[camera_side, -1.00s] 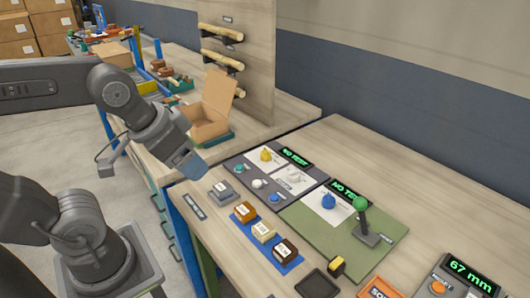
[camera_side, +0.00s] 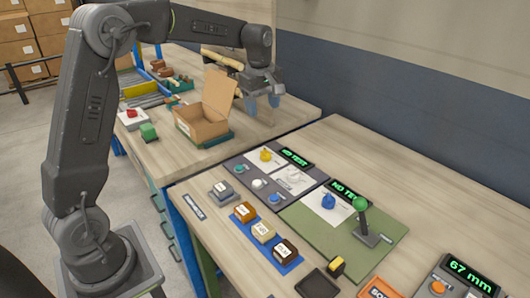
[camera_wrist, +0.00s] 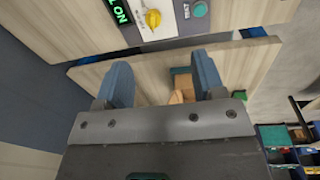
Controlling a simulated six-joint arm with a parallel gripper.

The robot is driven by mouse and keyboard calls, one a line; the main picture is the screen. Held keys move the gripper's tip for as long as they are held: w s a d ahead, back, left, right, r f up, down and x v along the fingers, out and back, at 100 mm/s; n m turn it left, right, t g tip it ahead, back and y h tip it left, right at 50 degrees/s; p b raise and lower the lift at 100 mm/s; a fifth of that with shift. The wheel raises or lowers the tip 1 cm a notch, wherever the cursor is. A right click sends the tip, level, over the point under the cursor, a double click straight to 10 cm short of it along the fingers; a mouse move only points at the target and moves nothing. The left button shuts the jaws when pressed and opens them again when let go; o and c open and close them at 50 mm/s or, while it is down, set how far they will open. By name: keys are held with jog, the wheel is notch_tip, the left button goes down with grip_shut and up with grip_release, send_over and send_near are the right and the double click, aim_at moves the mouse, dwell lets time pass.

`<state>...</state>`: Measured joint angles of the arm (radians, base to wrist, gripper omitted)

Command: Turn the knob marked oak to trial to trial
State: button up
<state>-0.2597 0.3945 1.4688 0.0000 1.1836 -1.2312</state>
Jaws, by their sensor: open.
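Several knobs sit on the bench panels; their labels are too small for me to tell which is marked oak. A yellow knob (camera_side: 265,155) stands on a white plate at the back of the dark grey panel (camera_side: 243,160). A yellow knob also shows near the top of the wrist view (camera_wrist: 153,18), beside a green display. A blue knob (camera_side: 328,202) stands on a white plate on the green panel (camera_side: 300,222). My gripper (camera_side: 262,102) is open and empty above the far bench, behind the panels and apart from every knob. Its blue fingers show apart in the wrist view (camera_wrist: 163,72).
A green-topped lever (camera_side: 361,204) stands right of the blue knob. Small labelled wood blocks (camera_side: 263,231) sit on a blue strip in front. The right bench's back is clear.

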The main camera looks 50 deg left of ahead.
aim_at(265, 150)
jog(key=w+a+f+n+g, duration=0.1)
jog(key=w+a+f+n, duration=0.35)
jog(key=f, duration=0.25)
notch_tip(265, 150, down, 13)
jog(key=shift+r, duration=0.1)
jog(key=c, duration=0.9)
